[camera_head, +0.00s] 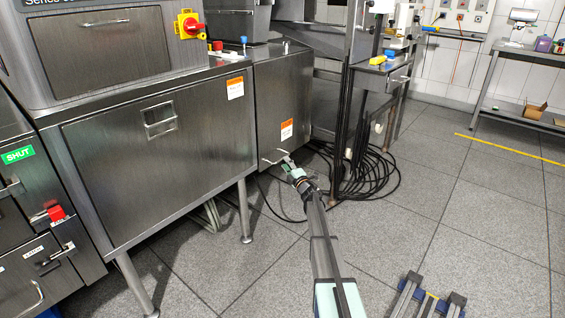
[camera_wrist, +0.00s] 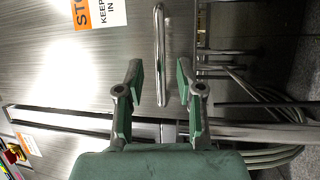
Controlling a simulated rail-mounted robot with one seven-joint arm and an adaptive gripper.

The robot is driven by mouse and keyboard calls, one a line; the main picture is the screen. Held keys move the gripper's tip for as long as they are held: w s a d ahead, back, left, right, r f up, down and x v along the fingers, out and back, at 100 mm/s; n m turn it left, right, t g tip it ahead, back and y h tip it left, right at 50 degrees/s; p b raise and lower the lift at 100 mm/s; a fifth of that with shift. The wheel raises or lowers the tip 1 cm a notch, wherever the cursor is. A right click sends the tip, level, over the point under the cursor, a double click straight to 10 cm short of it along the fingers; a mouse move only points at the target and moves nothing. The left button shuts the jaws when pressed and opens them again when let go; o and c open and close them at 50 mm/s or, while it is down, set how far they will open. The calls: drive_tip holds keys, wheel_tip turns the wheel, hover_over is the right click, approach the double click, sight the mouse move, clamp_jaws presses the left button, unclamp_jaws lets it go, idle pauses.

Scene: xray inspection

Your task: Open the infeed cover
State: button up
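The cover (camera_head: 285,90) is a grey metal panel in the middle of the head view, with an orange-and-white label (camera_head: 286,131) near its lower right. The label also shows in the wrist view (camera_wrist: 98,14). A thin metal bar handle (camera_wrist: 160,50) stands upright in the wrist picture. My gripper (camera_head: 283,158) is low in front of the cover. In the wrist view my gripper (camera_wrist: 160,84) is open, with one finger on each side of the handle's lower end. Gaps show on both sides, so the fingers do not appear to touch it. The cover appears shut.
A larger steel cabinet (camera_head: 160,150) on legs stands left of the cover. Black cables (camera_head: 365,175) lie coiled on the floor to the right, below a small side table (camera_head: 380,66). A shelf (camera_head: 520,115) stands far right. The floor in front is mostly clear.

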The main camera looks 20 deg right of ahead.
drive_tip(key=shift+b+x, duration=0.35)
drive_tip(key=shift+x, duration=1.9)
clamp_jaws()
